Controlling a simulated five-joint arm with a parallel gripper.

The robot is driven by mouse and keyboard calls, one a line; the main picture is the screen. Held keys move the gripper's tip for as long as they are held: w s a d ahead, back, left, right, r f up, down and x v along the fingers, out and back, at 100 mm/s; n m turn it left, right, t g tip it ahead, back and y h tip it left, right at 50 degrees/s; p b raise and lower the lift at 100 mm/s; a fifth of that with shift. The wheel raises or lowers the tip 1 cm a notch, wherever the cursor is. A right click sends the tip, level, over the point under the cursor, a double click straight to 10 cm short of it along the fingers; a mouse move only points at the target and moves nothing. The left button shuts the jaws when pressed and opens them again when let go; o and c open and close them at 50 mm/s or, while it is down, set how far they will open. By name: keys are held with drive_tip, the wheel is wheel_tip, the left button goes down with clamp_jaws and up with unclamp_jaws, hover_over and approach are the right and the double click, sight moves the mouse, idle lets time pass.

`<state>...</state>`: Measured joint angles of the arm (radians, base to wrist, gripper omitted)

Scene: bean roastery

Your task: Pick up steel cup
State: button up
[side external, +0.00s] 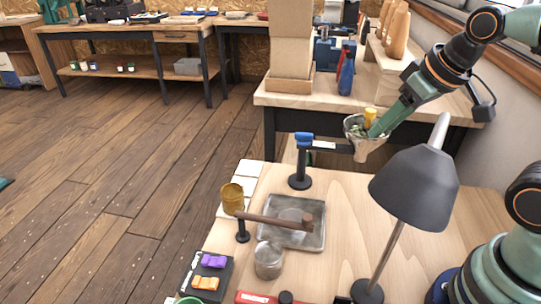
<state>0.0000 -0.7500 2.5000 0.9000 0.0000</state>
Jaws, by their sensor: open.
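A steel cup (268,262), a short shiny metal cylinder, stands upright on the light wooden table. It is just in front of a square grey metal tray (315,240). My gripper (378,125) is far from it, up and to the right, at the end of my green and black arm. My gripper is open, its tips at the mouth of a grey funnel-like vessel (360,150) on a clamp stand. Whether they touch the vessel cannot be told. The tips are partly hidden there.
The clamp stand (300,180) has a blue knob. A brown-handled hammer (275,220) lies across the tray, near the cup. An amber jar (232,197) stands behind left. A dark lamp (415,190) rises at right. A black holder (205,275) with purple and orange pieces lies left of the cup.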

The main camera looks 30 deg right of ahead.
drive_tip(key=o, duration=0.8)
drive_tip(key=m+g, duration=0.6)
drive_tip(key=m, duration=1.2)
hover_over(269, 256)
drive_tip(key=s+a, duration=0.2)
wheel_tip(269, 256, down, 12)
drive_tip(key=f, duration=1.1)
drive_tip(key=shift+d+f, duration=0.15)
drive_tip(key=shift+d, duration=0.15)
